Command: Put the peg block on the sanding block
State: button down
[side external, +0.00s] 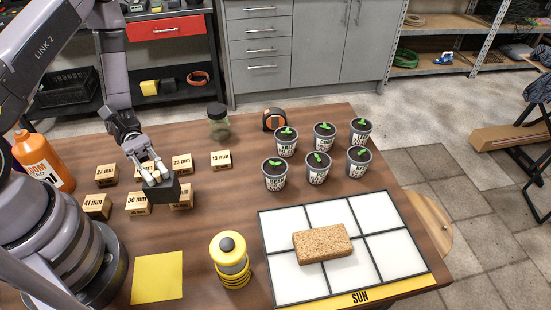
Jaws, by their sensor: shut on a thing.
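My gripper (153,177) is at the left of the table, above the labelled wooden blocks. It is shut on a dark grey block, which I take to be the peg block (162,192). The dark block hides parts of the wooden blocks behind and below it; I cannot tell whether it touches them. The sanding block (322,243), a tan, speckled, cork-like brick, lies flat on the white gridded panel (292,282) at the right. Its top is bare. My gripper is well to its left and farther back.
Wooden blocks with mm labels (221,160) stand in two rows around my gripper. Several potted seedlings (318,168) stand behind the panel. A tape measure (274,120), jar (217,122) and yellow sheet (157,278) are also there.

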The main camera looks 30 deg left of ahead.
jog(key=shift+s+a+r, duration=0.15)
jog(key=shift+s+r, duration=0.1)
jog(key=shift+s, duration=0.15)
jog(key=shift+d+r, duration=0.15)
jog(key=shift+d, duration=0.15)
jog(key=w+d+r+n+t, duration=0.1)
jog(key=w+d+r, duration=0.1)
jog(key=d, duration=0.7)
jog(key=w+d+r+t, duration=0.1)
jog(key=w+d+r, duration=0.1)
jog(key=d, duration=0.6)
send_over(318, 237)
notch_tip(318, 237, down, 9)
jog(key=shift+a+f, duration=0.1)
jog(key=shift+f, duration=1.75)
